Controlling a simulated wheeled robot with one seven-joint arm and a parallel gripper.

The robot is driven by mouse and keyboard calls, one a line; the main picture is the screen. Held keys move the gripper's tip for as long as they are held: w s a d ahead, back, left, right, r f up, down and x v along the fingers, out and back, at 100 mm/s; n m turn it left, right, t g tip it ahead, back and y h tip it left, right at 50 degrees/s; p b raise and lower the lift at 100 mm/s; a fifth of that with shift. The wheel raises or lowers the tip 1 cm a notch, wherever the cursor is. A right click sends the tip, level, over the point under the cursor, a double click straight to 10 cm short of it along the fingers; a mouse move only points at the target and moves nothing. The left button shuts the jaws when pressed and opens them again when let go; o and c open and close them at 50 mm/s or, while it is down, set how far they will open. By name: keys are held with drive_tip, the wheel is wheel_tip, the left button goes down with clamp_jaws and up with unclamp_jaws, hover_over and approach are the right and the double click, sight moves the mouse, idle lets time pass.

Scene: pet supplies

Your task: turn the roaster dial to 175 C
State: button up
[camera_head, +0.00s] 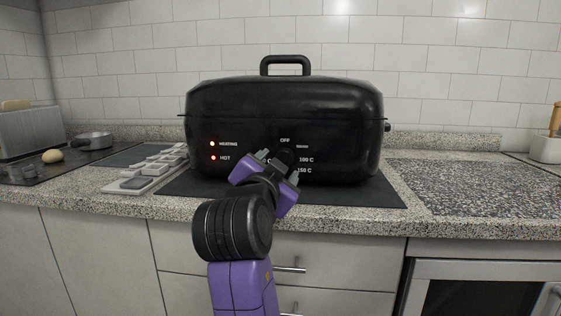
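The black roaster (340,115) stands on a dark mat on the counter, lid on, handle on top. Red lights beside HEATING and HOT are lit on its front. The labels OFF, 100 C and 150 C show around the dial (285,156); the lower left labels are hidden behind my gripper. My purple gripper (275,163) is at the dial, with its fingers on either side of the dark knob. The dial is mostly covered, so its pointer setting cannot be read. I cannot tell whether the fingers touch or grip it.
Several pale grey tiles or boxes (133,184) lie left of the roaster. A small pot (94,140) and a yellowish round item (52,155) are farther left. A speckled board (470,185) lies on the right counter. Drawers and an oven are below.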

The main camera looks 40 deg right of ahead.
drive_tip(key=shift+v, duration=1.75)
